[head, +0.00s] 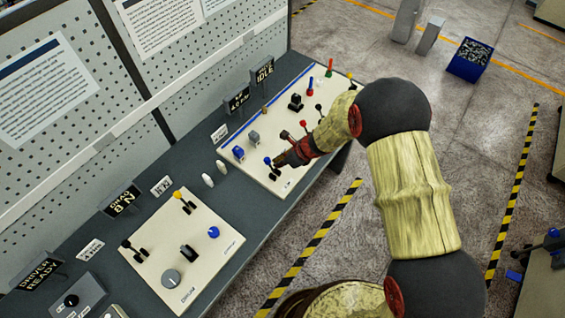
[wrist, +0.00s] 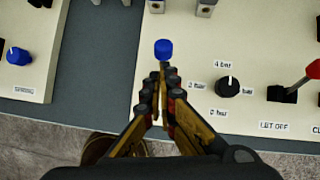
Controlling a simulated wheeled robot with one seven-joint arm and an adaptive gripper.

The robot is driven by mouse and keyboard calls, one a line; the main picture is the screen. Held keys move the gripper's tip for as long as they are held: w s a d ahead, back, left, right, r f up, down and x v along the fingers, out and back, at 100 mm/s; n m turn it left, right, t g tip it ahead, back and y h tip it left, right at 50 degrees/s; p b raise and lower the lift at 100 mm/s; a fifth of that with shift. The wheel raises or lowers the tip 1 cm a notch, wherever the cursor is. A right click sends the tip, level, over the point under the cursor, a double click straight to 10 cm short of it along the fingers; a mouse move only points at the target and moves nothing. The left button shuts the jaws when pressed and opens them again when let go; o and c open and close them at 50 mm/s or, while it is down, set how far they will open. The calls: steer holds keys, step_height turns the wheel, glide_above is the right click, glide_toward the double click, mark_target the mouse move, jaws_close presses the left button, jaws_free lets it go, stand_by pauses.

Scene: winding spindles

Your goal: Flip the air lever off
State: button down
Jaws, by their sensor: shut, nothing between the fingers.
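A lever with a blue tip (wrist: 163,50) stands on the cream panel (wrist: 205,50) in the wrist view, just beyond my fingertips. Its label is not visible, so I cannot confirm that it is the air lever. It also shows in the head view (head: 267,160). My gripper (wrist: 165,70) is shut and empty, with its fingertips right by the blue tip; I cannot tell whether they touch. In the head view my gripper (head: 277,162) is low over the front left of the far panel. The lever's base is hidden behind my fingers.
A black pressure knob (wrist: 228,86) marked in bar is right of my fingers. A red-tipped lever (wrist: 312,69) is further right. A blue knob (wrist: 17,56) is on the separate panel at left. A grey gap of bench (wrist: 90,60) lies between panels.

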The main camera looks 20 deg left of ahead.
steer(key=shift+w+a, duration=0.2)
steer(key=shift+a, duration=0.3)
steer(key=shift+w+a, duration=0.15)
steer(key=shift+a, duration=0.3)
steer(key=shift+a, duration=0.1)
steer(key=shift+w+r, duration=0.1)
steer(key=shift+d+r, duration=0.15)
steer(key=shift+d, duration=0.05)
steer(key=w+a+r+p+v, duration=0.1)
steer(key=v, duration=1.1)
steer(key=shift+r+p, duration=0.2)
steer(key=shift+p, duration=0.2)
steer(key=shift+s+a, duration=0.1)
